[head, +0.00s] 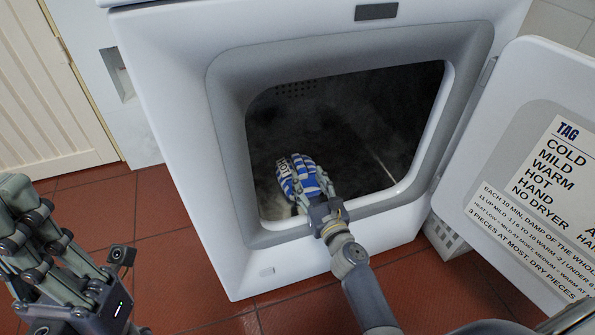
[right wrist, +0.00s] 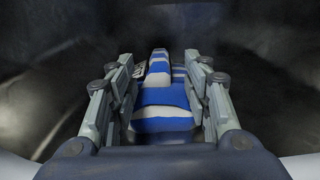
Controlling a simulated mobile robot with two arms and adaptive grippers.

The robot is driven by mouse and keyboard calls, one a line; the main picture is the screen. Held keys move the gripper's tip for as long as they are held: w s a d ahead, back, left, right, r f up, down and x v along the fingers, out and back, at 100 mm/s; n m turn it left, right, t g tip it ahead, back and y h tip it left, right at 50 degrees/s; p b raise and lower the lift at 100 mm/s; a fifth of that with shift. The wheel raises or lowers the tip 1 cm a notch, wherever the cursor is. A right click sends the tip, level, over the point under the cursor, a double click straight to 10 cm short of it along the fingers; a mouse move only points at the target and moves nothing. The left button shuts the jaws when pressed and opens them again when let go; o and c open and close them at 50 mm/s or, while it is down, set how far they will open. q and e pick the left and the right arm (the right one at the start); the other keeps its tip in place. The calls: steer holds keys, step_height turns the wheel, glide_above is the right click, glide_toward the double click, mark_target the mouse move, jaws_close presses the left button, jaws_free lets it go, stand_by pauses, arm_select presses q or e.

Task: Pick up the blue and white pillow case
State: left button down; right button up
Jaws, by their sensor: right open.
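The blue and white pillow case (head: 297,174) lies bunched inside the dryer drum, near the front of the opening. My right gripper (head: 308,190) reaches through the dryer opening to it. In the right wrist view the pillow case (right wrist: 161,105) is between the open fingers of the right gripper (right wrist: 160,85). I cannot tell whether the fingers touch the cloth. The far part of the cloth is partly hidden by the fingers. My left gripper (head: 35,225) is at the lower left of the head view, outside the dryer, with no object seen in it.
The white dryer (head: 175,100) has a grey rim (head: 232,110) around its opening. Its open door (head: 505,120) with a printed tag stands at the right. A vented white box (head: 445,238) is under the door. The red tile floor (head: 200,315) is bare in front. The drum is dark inside.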

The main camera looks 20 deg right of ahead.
mark_target(298, 160)
steer(key=shift+w+a+r+b, duration=0.1)
steer(key=shift+w+b, duration=0.35)
steer(key=shift+w, duration=1.65)
steer(key=shift+w+a+b, duration=0.1)
steer(key=shift+w+b, duration=0.3)
steer(key=shift+w, duration=1.65)
jaws_close()
